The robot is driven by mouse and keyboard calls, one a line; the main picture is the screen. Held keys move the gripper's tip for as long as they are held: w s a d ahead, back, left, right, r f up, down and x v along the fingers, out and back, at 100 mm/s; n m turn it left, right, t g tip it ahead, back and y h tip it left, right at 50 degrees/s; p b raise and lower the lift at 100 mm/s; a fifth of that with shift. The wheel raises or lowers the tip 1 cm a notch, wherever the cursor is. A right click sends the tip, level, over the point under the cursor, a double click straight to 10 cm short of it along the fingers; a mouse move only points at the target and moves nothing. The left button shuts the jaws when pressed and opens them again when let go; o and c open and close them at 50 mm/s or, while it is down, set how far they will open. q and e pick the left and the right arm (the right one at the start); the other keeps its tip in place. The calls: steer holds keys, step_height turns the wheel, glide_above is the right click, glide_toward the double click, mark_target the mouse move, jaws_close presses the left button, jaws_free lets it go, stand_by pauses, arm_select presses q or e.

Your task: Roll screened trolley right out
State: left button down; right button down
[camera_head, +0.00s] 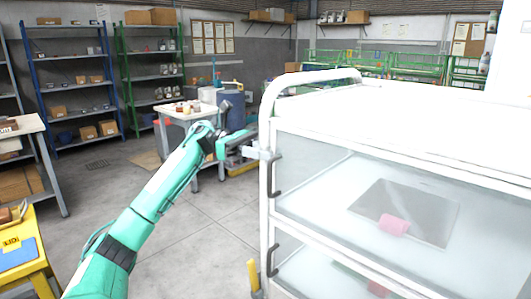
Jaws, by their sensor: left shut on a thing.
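The white screened trolley (400,150) fills the right side of the view. It has a white tube frame, clear side panels and stacked shelves. A grey plate (440,215) and a pink roll (393,225) show through the upper panel. Dark handles sit on its left end. My left arm comes in from the lower left, and my left gripper (262,153) is shut on the trolley's left upright, near the upper part. The exact contact of the fingers is small in the picture. My right gripper is not in view.
Blue shelves (75,95) and green shelves (150,75) line the back wall.

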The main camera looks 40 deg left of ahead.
arm_select(q)
steer(key=c, duration=1.2)
jaws_free()
steer(key=s+a+b, duration=0.1)
steer(key=s+a, duration=0.1)
steer(key=a, duration=1.1)
steer(key=shift+s+a, duration=0.3)
steer(key=shift+s, duration=0.05)
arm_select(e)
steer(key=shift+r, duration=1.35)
